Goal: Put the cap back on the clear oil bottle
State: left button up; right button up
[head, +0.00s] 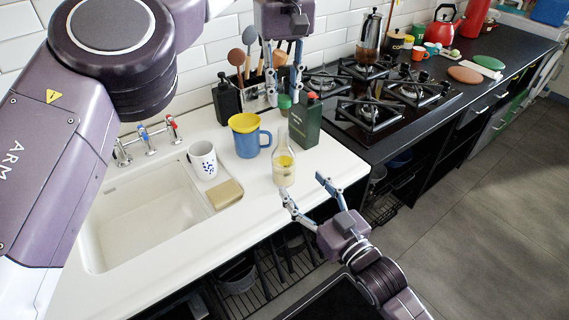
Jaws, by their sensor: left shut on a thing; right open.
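The clear oil bottle (283,166) stands upright near the counter's front edge, with yellowish oil low inside. My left gripper (284,98) points down above it and is shut on a green cap (284,102). The cap is over or just behind the bottle's neck; I cannot tell whether they touch. My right gripper (304,198) is open and empty, just in front of the counter edge, below and right of the bottle and apart from it.
A dark green bottle with a red top (305,122) stands close on the right. A blue pot with yellow lid (248,140), a white mug (203,160) and a sponge (225,194) are left. Behind are a utensil holder (255,95) and black dispenser (227,101); the hob (375,105) is right.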

aim_at(290, 171)
pick_arm(q)
jog(key=shift+a, duration=0.1)
pick_arm(e)
jog(key=x, duration=0.9)
jog(key=shift+w+a, duration=0.2)
jog(key=shift+a, duration=0.05)
grip_shut()
pick_arm(q)
jog(key=shift+w+f, duration=0.25)
jog(key=shift+f, duration=1)
jog(key=shift+w+f, duration=0.2)
jog(key=shift+f, duration=1)
jog(key=shift+f, duration=0.9)
jog(key=shift+f, duration=0.6)
